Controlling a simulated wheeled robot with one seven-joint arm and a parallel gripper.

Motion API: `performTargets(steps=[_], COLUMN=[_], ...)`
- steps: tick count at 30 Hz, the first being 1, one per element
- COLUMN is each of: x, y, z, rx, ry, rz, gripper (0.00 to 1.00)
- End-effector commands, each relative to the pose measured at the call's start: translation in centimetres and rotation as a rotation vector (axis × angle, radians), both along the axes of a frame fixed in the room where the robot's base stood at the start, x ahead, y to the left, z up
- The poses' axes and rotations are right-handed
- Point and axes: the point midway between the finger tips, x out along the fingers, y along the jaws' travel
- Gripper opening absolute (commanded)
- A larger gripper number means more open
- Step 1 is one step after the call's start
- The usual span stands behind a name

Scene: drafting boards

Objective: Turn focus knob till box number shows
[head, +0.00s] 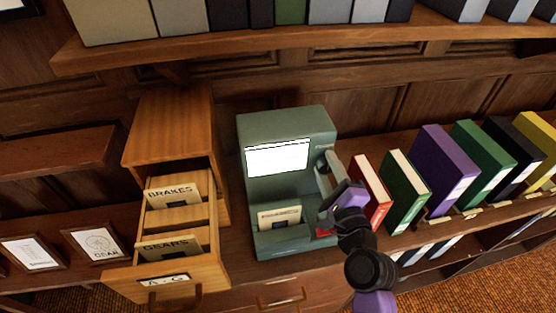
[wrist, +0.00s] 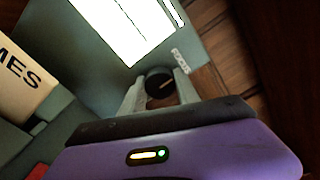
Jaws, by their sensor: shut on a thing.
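A grey-green reader (head: 253,195) stands on the counter with a lit screen (head: 278,158). The screen is a glaring white with a dark line along its top edge; I can read no number on it. It also shows in the wrist view (wrist: 125,25). The dark round focus knob (wrist: 160,83) is on the reader's right part, beside a small white label (wrist: 180,61) too blurred to read surely. My gripper (head: 325,168) is at the reader's right side, its two pale fingers around the knob, shut on it. In the head view my gripper hides the knob.
A card (head: 280,217) ending in "MES" stands in the reader's lower tray. A wooden cabinet (head: 165,128) at left has its drawer (head: 205,275) open, with BRAKES and GEARS cards. Red (head: 371,190) and green (head: 404,190) books stand close right of my gripper. A shelf (head: 230,47) runs overhead.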

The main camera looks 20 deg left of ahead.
Motion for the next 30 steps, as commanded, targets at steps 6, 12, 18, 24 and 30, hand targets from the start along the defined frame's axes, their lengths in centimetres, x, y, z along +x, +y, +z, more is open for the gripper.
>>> performTargets(steps=[6, 12, 18, 24, 30], x=[-0.05, -0.02, 0.0, 0.01, 0.04], y=[0.07, 0.03, 0.01, 0.01, -0.06], z=[-0.12, -0.05, -0.02, 0.0, -0.53], rx=[-0.002, -0.001, -0.001, -0.001, -0.124], ry=[0.001, 0.0, 0.0, -0.001, -0.085], rz=[0.002, 0.0, 0.0, 0.0, -0.002], gripper=[0.59, 0.6, 0.6, 0.6, 0.6])
